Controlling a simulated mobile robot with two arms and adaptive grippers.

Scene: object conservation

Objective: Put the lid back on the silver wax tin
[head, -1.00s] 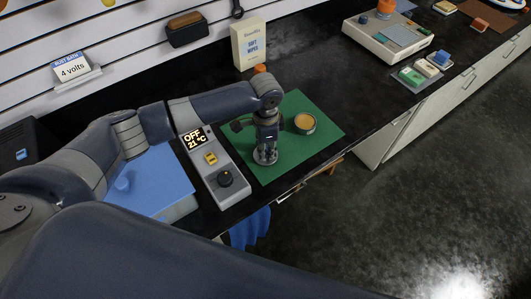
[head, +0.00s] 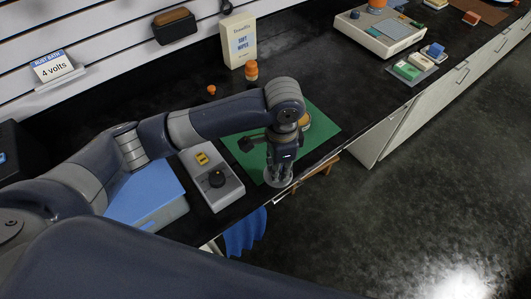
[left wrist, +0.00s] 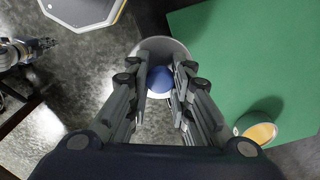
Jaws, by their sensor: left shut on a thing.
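The open silver wax tin with yellow-orange wax (head: 305,121) stands on the green mat (head: 322,134). My arm partly hides it in the head view; it also shows at the lower right of the left wrist view (left wrist: 258,132). My left gripper (head: 279,170) points down near the table's front edge. It is shut on a round, shiny silver piece, apparently the lid (head: 277,181). In the left wrist view the lid's pale rim (left wrist: 163,43) shows between the fingers (left wrist: 161,85), with a dark blue patch at its middle. Lid and tin are apart.
A grey control unit (head: 213,180) and a blue box (head: 150,194) stand left of the mat. An orange-capped bottle (head: 251,70) and wipes box (head: 239,42) stand behind. A blue cloth (head: 245,232) hangs at the front edge, with open floor beyond.

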